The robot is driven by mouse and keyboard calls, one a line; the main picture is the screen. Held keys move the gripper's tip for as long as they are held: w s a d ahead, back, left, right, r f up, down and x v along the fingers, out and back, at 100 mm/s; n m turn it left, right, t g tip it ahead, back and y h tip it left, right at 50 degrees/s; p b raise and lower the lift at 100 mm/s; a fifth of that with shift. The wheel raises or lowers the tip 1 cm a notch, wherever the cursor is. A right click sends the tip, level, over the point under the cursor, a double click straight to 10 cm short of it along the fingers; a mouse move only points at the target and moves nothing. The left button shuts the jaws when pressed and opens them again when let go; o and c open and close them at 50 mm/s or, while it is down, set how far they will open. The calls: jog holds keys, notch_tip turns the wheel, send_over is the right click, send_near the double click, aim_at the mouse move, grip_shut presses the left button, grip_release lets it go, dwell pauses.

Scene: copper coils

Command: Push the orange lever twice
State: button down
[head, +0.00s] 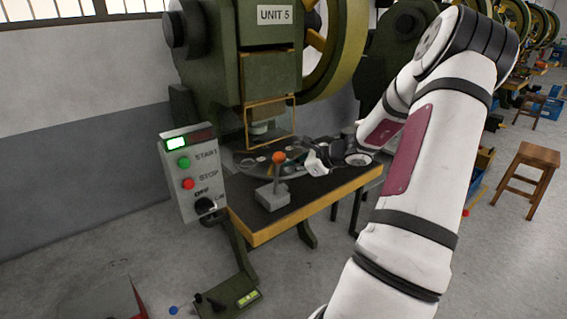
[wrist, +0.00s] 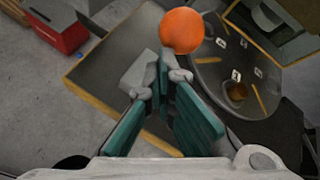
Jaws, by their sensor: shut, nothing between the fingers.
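The orange lever's round knob (head: 278,157) tops a thin stem on a grey base block (head: 272,195), on the press table's near left part. In the head view the lever looks roughly upright. The knob also shows large in the wrist view (wrist: 182,31), just beyond the fingertips. My gripper (head: 308,160) is just right of the knob in the head view, over the table. In the wrist view its green-padded fingers (wrist: 165,75) are shut, with nothing between them. I cannot tell whether a fingertip touches the knob.
The green press (head: 270,62) marked UNIT 5 stands behind the table (head: 320,205). A round dial plate (wrist: 240,75) lies beside the lever. A control box (head: 190,172) with START and STOP buttons stands left. A wooden stool (head: 537,157) stands far right on open floor.

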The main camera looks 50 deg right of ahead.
aim_at(280, 156)
jog(key=shift+w+d+r, duration=0.2)
jog(key=shift+w, duration=0.8)
jog(key=shift+w+d+r, duration=0.25)
jog(key=shift+w, duration=0.8)
jog(key=shift+w+d+r, duration=0.2)
jog(key=shift+w, duration=0.8)
dwell(2.9)
jog(key=shift+s, duration=0.1)
dwell(0.4)
jog(key=s+a+f, duration=0.1)
jog(key=s, duration=0.6)
jog(key=shift+a+f+b, duration=0.3)
jog(key=shift+a+b, duration=0.05)
jog(key=shift+b, duration=0.1)
dwell(0.4)
